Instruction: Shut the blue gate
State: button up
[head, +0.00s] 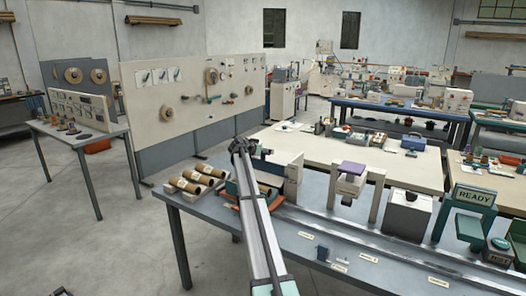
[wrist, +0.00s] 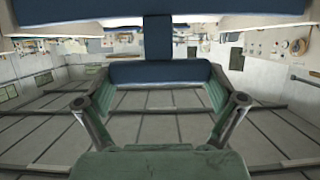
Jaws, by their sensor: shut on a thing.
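The blue gate shows in the wrist view as a blue bar (wrist: 160,73) joined by an upright blue strip (wrist: 157,40) to a wider blue part at the top edge. My gripper (wrist: 160,85) has its two green fingers shut on the ends of the blue bar. In the head view my arm reaches up to the near left end of the winder, and its dark end stands beside the cream machine housing (head: 286,172). A small blue part (head: 273,158) shows there. The fingers and their hold are too small or hidden to make out in the head view.
Several brown rolls (head: 195,183) lie in holders on the grey table (head: 190,208), left of my arm. A metal rail (head: 345,230) runs right past a purple-topped unit (head: 353,168), a grey box (head: 407,212) and a READY sign (head: 474,196). Small blocks lie in front of the rail.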

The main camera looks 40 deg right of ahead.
jog(key=shift+s+f+b, duration=0.1)
jog(key=shift+f+b, duration=0.5)
jog(key=shift+f, duration=0.6)
jog(key=o, duration=1.3)
jog(key=shift+f, duration=0.15)
jog(key=shift+a, duration=0.1)
jog(key=v, duration=1.2)
